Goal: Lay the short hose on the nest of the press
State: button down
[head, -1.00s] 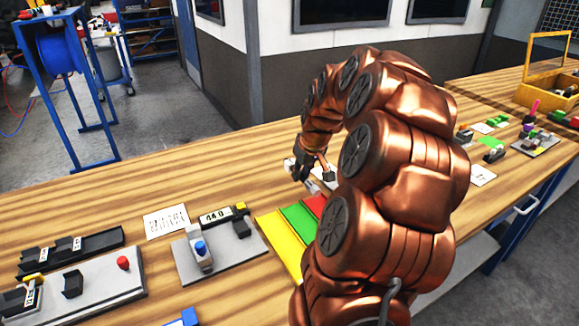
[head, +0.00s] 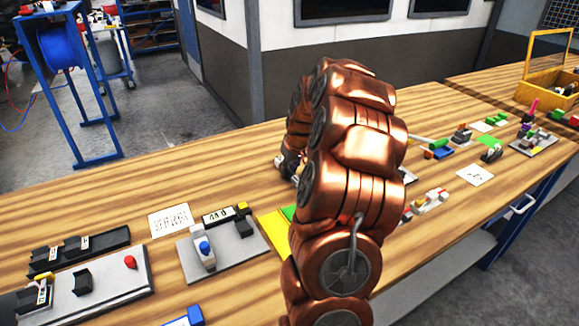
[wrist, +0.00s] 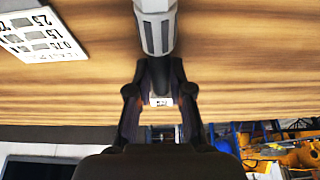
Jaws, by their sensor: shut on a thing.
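In the wrist view my gripper (wrist: 158,82) is shut on a short rod-like piece, seemingly the short hose (wrist: 155,28), with a pale grey faceted end and a dark middle. It sticks out beyond the fingertips toward the top of the picture. In the head view my gripper (head: 287,170) is above the bench, mostly hidden behind my copper arm. A long grey base (head: 112,288) with a red button and dark cradle blocks (head: 83,283) stands at the lower left. It may be the press with its nest; I cannot tell surely.
A grey plate (head: 222,257) with a blue-topped post and a numeric display stands left of my arm. A printed card (head: 170,220) lies behind it. A yellow mat strip (head: 275,233) is partly hidden by my arm. Small parts and a yellow box (head: 548,94) are at right.

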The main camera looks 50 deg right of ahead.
jog(key=shift+f, duration=0.15)
jog(key=shift+f, duration=0.2)
jog(key=c, duration=1.1)
grip_release()
jog(key=shift+o, duration=0.2)
jog(key=shift+r, duration=0.15)
jog(key=b+v, duration=0.3)
jog(key=v, duration=0.9)
